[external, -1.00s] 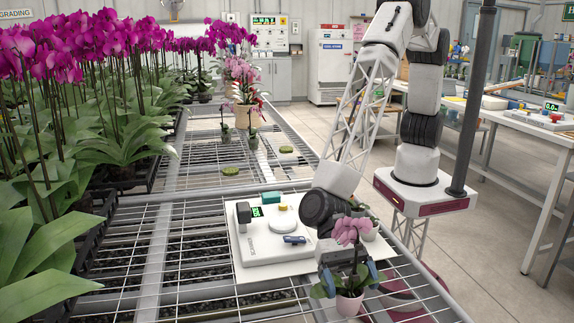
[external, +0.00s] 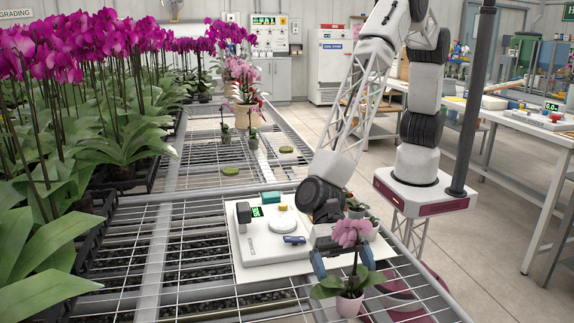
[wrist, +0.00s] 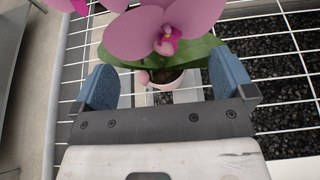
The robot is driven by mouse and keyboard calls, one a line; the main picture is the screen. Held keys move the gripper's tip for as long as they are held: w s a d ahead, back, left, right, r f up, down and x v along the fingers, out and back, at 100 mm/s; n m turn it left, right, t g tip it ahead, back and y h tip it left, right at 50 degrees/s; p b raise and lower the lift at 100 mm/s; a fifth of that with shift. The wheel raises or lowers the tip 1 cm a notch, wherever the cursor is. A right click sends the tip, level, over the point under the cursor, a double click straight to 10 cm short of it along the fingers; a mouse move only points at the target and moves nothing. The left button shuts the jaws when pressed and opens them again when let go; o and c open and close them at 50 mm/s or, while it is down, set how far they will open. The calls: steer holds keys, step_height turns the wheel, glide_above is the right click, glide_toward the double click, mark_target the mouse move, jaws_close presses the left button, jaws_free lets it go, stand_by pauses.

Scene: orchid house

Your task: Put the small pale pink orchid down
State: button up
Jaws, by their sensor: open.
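The small pale pink orchid (external: 351,234) stands upright in a pale pink pot (external: 349,304) at the front right of the wire bench, near its edge. In the wrist view its large pink bloom (wrist: 165,30) covers much of the top, with green leaves and part of the pot (wrist: 168,84) below. My gripper (external: 345,268) is open, its two blue fingers apart on either side and behind the plant. In the wrist view the fingers (wrist: 165,88) sit left and right of the pot with gaps, not touching it. The pot's base is partly hidden.
A white scale (external: 268,240) with a round pan, on a white board, stands behind and left of the orchid. Small potted plants (external: 357,212) are close behind my gripper. Bare mesh (external: 190,285) lies at the front left. Tall magenta orchids fill the left.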

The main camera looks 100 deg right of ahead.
steer(key=v, duration=0.8)
steer(key=shift+d, duration=0.15)
steer(key=shift+r, duration=0.15)
stand_by(0.6)
steer(key=s+d+r+n+h, duration=0.2)
steer(key=s+d+r+n, duration=0.25)
steer(key=d+r, duration=0.7)
steer(key=s+d+r+n+h, duration=0.2)
steer(key=s+d+r+n, duration=0.25)
steer(key=d+r, duration=0.65)
steer(key=s+d+r+n+t+h, duration=0.1)
steer(key=s+d+n+h, duration=0.2)
steer(key=s+d, duration=0.4)
steer(key=s+d+r+n+h, duration=0.1)
steer(key=s+d+n+h, duration=0.2)
steer(key=s+d, duration=0.5)
steer(key=s+d+r+n+t+h, duration=0.1)
steer(key=s+d, duration=0.7)
steer(key=d, duration=1)
steer(key=n+h, duration=0.1)
steer(key=h, duration=0.1)
steer(key=shift+d+r+n+t+h, duration=0.15)
steer(key=shift+r+n+t+h, duration=0.15)
steer(key=shift+n, duration=0.1)
